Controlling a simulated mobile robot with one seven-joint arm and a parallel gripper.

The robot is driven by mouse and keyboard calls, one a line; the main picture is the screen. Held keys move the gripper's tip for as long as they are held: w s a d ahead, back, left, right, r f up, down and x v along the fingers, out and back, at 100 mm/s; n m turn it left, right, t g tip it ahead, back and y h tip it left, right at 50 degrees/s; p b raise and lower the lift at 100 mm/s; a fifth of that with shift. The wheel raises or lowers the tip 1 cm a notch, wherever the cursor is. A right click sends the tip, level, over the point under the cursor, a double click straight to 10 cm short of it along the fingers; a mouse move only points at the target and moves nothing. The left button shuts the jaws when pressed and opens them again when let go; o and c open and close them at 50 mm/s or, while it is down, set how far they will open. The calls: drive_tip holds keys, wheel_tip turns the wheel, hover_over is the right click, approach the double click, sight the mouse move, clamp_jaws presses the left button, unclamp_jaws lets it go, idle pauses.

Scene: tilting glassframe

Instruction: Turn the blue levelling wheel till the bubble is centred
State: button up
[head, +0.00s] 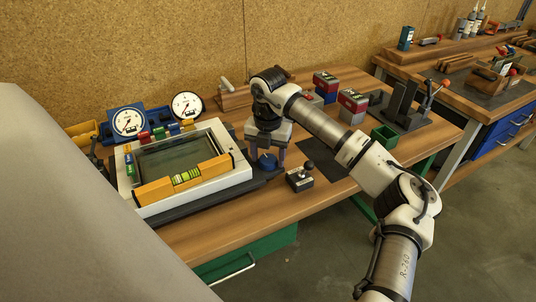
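The blue levelling wheel (267,162) sits at the right corner of a white tilting frame (205,186). My gripper (266,162) points down over it, with one finger on each side of the wheel. The fingers stand wide apart, and a small gap seems to show beside the wheel at the left. Whether either finger touches it, I cannot tell. An orange spirit level (154,192) lies along the frame's front edge. Its green vial (187,177) faces up, but the bubble is too small to place. A dark glass panel (180,155) fills the frame.
Two dial gauges (128,121) stand behind the frame. A black joystick box (300,178) sits close to the right of the wheel. Red and grey boxes (352,105), a green bin (384,135) and a black stand (405,105) are farther right. The bench's front right strip is clear.

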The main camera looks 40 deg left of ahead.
drive_tip(key=c, duration=0.7)
